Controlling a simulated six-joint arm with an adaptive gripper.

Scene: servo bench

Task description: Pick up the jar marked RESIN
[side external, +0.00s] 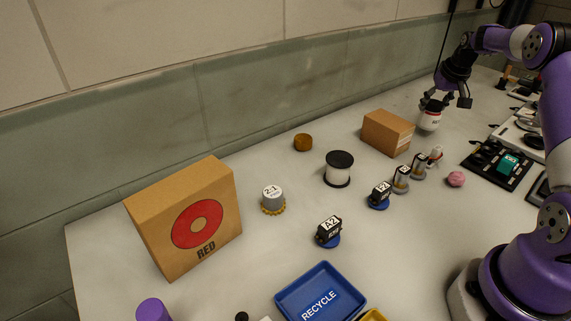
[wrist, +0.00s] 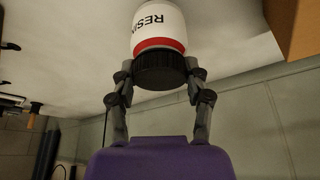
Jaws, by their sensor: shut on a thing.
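The jar marked RESIN (wrist: 158,30) is white with a red band and a black lid. In the wrist view my gripper (wrist: 160,78) is shut on the jar's black lid, one finger on each side. In the side view the jar (side external: 429,121) hangs under my gripper (side external: 433,104) at the back right of the bench. Its label is only partly readable there. I cannot tell whether its base touches the bench.
A cardboard box (side external: 388,133) stands close to the left of the jar. Several small labelled servos, such as the one marked A-2 (side external: 328,232), stand in front. A black tray (side external: 497,164) is at the right. A blue RECYCLE tray (side external: 287,302) is at the front.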

